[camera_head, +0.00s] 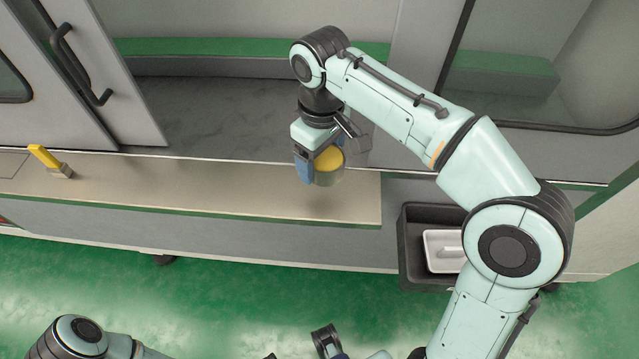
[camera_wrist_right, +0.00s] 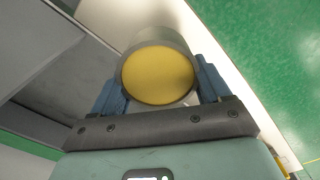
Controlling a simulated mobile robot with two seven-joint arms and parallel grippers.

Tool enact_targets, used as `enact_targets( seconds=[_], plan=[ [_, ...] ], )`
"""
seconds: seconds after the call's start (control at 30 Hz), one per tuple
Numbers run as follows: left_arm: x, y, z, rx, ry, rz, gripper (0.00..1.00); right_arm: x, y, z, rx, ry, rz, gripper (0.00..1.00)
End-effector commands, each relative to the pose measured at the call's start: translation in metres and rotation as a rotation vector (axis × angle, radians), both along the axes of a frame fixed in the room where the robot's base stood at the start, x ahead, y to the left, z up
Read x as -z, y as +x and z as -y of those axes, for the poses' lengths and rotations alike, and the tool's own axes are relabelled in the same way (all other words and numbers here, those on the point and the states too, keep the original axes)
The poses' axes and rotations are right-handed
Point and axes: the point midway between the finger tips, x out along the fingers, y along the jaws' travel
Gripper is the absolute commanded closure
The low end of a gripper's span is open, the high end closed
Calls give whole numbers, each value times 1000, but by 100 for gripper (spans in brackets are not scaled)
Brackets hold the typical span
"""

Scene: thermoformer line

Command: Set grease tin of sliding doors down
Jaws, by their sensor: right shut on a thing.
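The grease tin (camera_head: 329,160) is a short metal cylinder with a yellow top. My right gripper (camera_head: 322,167) is shut on it, over the right end of the beige ledge (camera_head: 222,190) in front of the machine. In the right wrist view the tin (camera_wrist_right: 158,73) sits between the blue fingers of the right gripper (camera_wrist_right: 160,85), yellow face toward the camera. I cannot tell whether the tin touches the ledge. The sliding doors (camera_head: 90,70) stand apart, with the grey interior showing between them. My left arm shows at the bottom left; its gripper is not clearly visible.
A black bin (camera_head: 412,250) holding a white container (camera_head: 441,250) hangs at the front, right of the ledge's end. The middle of the ledge is clear. The floor is green.

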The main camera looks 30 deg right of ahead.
Motion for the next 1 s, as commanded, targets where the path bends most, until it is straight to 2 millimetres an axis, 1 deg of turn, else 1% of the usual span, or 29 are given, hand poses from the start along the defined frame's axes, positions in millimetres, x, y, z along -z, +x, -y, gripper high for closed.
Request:
enact_targets(
  seconds=[0.03,0.1,0.27,0.43,0.53,0.6,0.83,0.97,1.0],
  plan=[
    [4,1,0,-1,1,5,57,12,-1,0,0,-1,-2,56],
    [6,2,0,-1,1,11,57,22,-1,0,0,0,-1,56],
    [7,4,0,-3,2,15,57,34,0,0,1,0,1,56],
    [13,6,0,-5,5,26,57,59,-1,0,0,-1,-2,56],
    [15,8,0,-6,5,30,57,71,0,0,0,0,0,56],
    [16,8,0,-6,5,32,57,74,0,0,0,0,1,56],
    [15,8,0,-6,4,31,57,74,0,0,0,1,2,56],
    [16,8,0,-6,5,32,57,77,0,0,0,0,1,56],
    [16,8,0,-6,5,33,57,77,0,0,0,0,1,17]
  ],
)
